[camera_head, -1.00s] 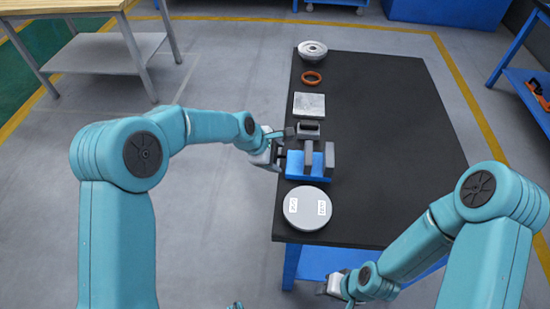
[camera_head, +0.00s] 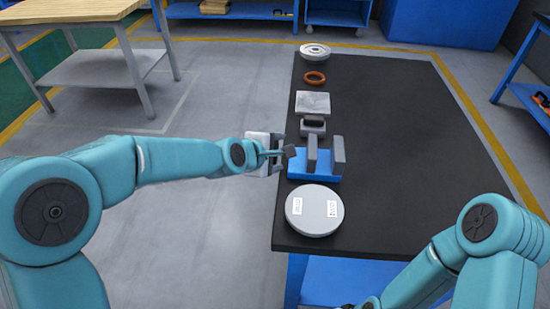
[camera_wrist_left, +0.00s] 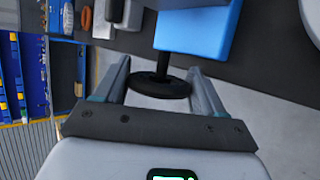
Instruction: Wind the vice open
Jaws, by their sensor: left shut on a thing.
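The vice (camera_head: 322,178) stands on the black table near its left edge, with a blue body and two upright grey jaws (camera_head: 312,152) that have a gap between them. Its black round handwheel (camera_wrist_left: 160,86) on a dark shaft shows in the left wrist view. My left gripper (camera_head: 278,154) is at the vice's left side, just off the table edge. In the wrist view its fingers (camera_wrist_left: 156,78) are shut on the handwheel, one on each side of the rim. My right gripper is below the bottom edge of the head view.
A grey disc with white labels (camera_head: 314,211) lies in front of the vice. Behind it are a grey block (camera_head: 313,125), a pale square plate (camera_head: 312,103), an orange ring (camera_head: 314,78) and a flanged round part (camera_head: 314,52). The table's right side (camera_head: 410,150) is clear.

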